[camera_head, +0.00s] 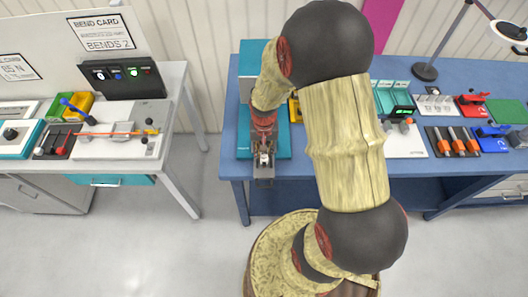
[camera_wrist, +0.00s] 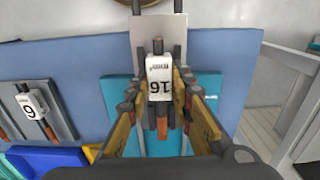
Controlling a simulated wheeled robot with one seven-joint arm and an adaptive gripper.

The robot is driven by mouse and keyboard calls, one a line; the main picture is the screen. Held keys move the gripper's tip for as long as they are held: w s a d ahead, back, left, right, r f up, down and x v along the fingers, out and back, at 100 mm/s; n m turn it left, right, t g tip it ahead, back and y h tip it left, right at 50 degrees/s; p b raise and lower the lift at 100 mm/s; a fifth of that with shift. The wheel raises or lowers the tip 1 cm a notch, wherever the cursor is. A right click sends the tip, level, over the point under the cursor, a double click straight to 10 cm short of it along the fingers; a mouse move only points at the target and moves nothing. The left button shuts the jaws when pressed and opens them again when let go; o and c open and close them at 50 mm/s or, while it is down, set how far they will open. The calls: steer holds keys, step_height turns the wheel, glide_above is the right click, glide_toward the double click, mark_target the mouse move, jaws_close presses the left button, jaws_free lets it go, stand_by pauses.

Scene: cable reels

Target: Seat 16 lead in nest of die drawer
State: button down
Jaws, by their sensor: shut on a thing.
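The 16 lead (camera_wrist: 159,76) is a white block marked 16, seen upside down in the wrist view, with dark ends. My gripper (camera_wrist: 159,108) is shut on it, one finger on each side. The die drawer (camera_wrist: 140,29) is a grey plate beyond the lead in the wrist view. In the head view the drawer (camera_head: 263,183) juts past the blue table's front edge, and my gripper (camera_head: 264,150) is over its inner part. The lead covers part of the drawer, so the nest is hidden. I cannot tell whether the lead touches it.
A teal base (camera_head: 243,141) lies under my gripper on the blue table (camera_head: 230,165). In the wrist view, another numbered lead (camera_wrist: 33,104) rests in a grey tray (camera_wrist: 60,118) on the left. A second bench (camera_head: 180,110) stands left across a gap.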

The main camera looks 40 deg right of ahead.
steer(key=shift+f, duration=0.2)
steer(key=shift+f+b, duration=0.65)
steer(key=shift+f, duration=0.1)
steer(key=c, duration=1.6)
jaws_free()
steer(key=shift+o, duration=0.6)
step_height(320, 180, up, 12)
